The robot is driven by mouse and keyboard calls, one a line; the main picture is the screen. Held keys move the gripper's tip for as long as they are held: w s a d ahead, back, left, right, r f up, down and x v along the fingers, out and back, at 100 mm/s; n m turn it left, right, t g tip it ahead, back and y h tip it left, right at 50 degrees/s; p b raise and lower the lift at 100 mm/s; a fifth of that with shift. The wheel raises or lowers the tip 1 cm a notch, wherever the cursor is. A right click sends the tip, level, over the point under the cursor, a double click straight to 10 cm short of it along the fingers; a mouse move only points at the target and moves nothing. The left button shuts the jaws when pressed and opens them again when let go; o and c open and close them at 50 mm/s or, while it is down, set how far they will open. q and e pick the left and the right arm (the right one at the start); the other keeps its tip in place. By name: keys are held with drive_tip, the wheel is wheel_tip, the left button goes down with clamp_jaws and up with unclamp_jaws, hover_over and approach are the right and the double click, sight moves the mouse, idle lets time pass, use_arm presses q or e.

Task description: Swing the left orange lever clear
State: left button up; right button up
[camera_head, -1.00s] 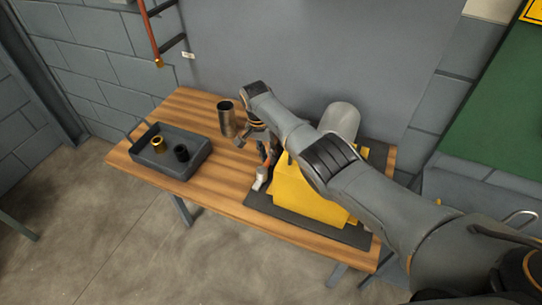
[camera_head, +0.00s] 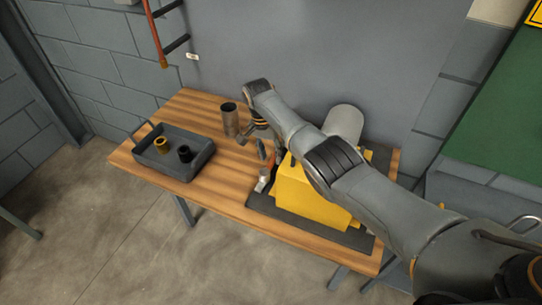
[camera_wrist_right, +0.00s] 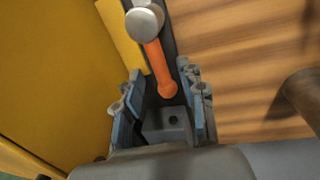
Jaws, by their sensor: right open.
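The yellow casing (camera_head: 310,199) stands on a dark mat, with a grey cylinder (camera_head: 344,122) behind it. An orange lever (camera_head: 270,162) is at its left side, above a pale block (camera_head: 262,184). My right gripper (camera_head: 254,146) is beside the lever, partly hidden by its own arm. In the right wrist view, the gripper (camera_wrist_right: 162,98) is open, and the lever's free end (camera_wrist_right: 165,84) lies between its two fingers with gaps on both sides. The lever's other end meets a round grey knob (camera_wrist_right: 145,23). My left gripper is not in view.
A dark tray (camera_head: 176,174) on the left of the wooden table (camera_head: 222,190) holds a brass ring (camera_head: 161,144) and a black ring (camera_head: 184,154). A metal cup (camera_head: 229,121) stands behind the gripper. Bare wood lies between tray and mat.

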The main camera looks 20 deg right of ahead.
wheel_tip(320, 180, up, 11)
drive_tip(key=w+a, duration=0.1)
drive_tip(key=shift+f, duration=0.15)
drive_tip(key=shift+a+f, duration=0.1)
drive_tip(key=shift+a, duration=0.05)
idle(0.4)
